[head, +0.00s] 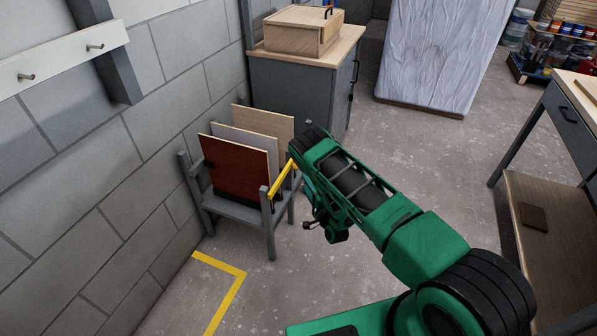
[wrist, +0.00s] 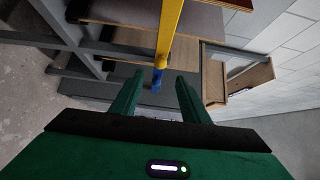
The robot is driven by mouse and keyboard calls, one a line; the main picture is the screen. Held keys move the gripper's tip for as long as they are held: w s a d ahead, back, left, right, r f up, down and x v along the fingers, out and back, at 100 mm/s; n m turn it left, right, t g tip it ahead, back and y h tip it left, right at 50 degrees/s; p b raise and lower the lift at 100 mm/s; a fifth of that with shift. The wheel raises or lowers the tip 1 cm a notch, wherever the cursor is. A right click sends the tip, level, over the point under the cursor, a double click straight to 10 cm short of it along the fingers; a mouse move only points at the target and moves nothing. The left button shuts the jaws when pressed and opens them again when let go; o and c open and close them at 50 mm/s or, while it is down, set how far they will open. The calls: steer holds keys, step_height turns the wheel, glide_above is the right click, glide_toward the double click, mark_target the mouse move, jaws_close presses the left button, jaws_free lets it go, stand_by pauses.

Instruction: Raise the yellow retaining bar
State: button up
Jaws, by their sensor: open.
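The yellow retaining bar (head: 281,179) runs across the right side of a grey rack (head: 237,209), in front of the panel edges. In the head view its far end goes behind my arm. In the wrist view the bar (wrist: 169,35) comes down from the top and ends in a blue tip (wrist: 157,80). My gripper (wrist: 158,86) is open, with one green finger on each side of the blue tip. I cannot tell whether either finger touches it. In the head view my arm hides the fingers.
The rack holds a red-brown panel (head: 236,168), a grey-white panel (head: 246,140) and a pale wood panel (head: 265,125). A block wall stands at left. A grey cabinet (head: 292,88) with a wooden box (head: 296,38) is behind. A workbench (head: 568,115) stands at right. The floor between is clear.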

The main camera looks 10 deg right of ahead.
steer(key=w+a, duration=0.1)
steer(key=w, duration=0.9)
steer(key=shift+w+a, duration=0.2)
steer(key=shift+a, duration=0.15)
steer(key=shift+f, duration=0.1)
